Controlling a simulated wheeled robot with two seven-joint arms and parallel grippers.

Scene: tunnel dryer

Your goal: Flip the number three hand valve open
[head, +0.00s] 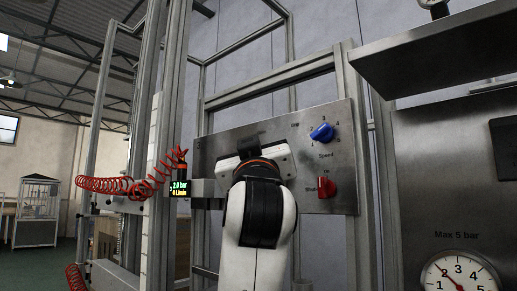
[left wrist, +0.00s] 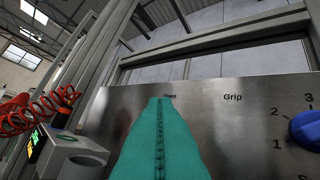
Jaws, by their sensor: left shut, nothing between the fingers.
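My left gripper (head: 249,147) is in front of the steel control panel (head: 335,118) in the head view; its own body hides the fingertips there. In the left wrist view its two teal fingers (left wrist: 159,100) are shut together with a seam between them and nothing held. Their tips are at a small label, partly covered, that seems to read "Open"; whether they touch the panel I cannot tell. No hand valve marked three is identifiable, and the panel behind the gripper is hidden. My right gripper is not in view.
Left are a red coiled hose (head: 105,185) and a small display (head: 180,191). A steel shelf (head: 440,50) and a gauge (head: 460,274) marked "Max 5 bar" stand at right.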

